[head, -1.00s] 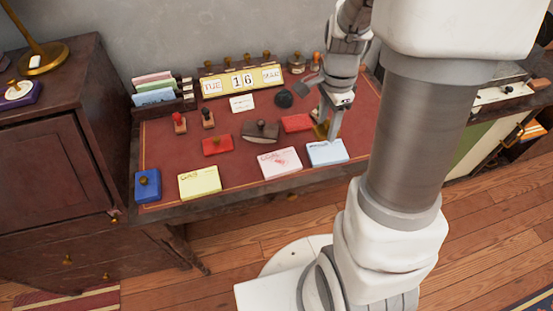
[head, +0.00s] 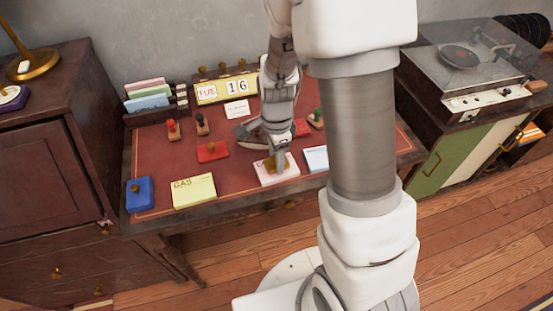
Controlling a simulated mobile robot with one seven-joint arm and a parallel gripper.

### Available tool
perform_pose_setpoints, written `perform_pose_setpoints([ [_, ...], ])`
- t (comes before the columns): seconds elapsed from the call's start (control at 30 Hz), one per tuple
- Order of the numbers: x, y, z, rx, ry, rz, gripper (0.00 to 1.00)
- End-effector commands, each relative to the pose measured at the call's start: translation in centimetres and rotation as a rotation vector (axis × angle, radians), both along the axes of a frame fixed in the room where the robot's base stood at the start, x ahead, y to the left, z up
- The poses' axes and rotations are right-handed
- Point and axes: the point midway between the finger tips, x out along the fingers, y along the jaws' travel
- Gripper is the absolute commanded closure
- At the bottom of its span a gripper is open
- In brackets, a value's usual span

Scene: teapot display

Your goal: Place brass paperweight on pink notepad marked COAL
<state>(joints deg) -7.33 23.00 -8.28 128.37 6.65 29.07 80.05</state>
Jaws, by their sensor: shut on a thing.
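The pink notepad (head: 279,178) lies near the front edge of the desk, between the yellow notepad marked GAS (head: 194,190) and the pale blue notepad (head: 315,158). My gripper (head: 278,160) points down over the pink notepad and is shut on the brass paperweight (head: 270,164). The paperweight shows as a small brass-coloured shape at the fingertips, above or on the pad. I cannot tell whether it touches the paper. The gripper and paperweight hide much of the pad's writing.
A blue stamp pad (head: 139,193) and a red one (head: 212,151) lie on the desk (head: 150,150). A flip calendar (head: 225,88) and letter rack (head: 150,105) line the back. My arm hides part of the desk's right side.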

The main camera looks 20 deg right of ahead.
Motion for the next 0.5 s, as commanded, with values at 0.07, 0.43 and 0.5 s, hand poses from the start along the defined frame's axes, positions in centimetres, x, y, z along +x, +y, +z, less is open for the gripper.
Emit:
perform_pose_setpoints([
  [0.07, 0.07, -0.02, -0.23, 0.0, -0.002, 0.0, 1.0],
  [0.43, 0.03, -0.01, -0.46, 0.0, -0.002, 0.0, 0.4],
  [0.5, 0.03, -0.01, -0.46, 0.0, -0.001, 0.0, 0.27],
])
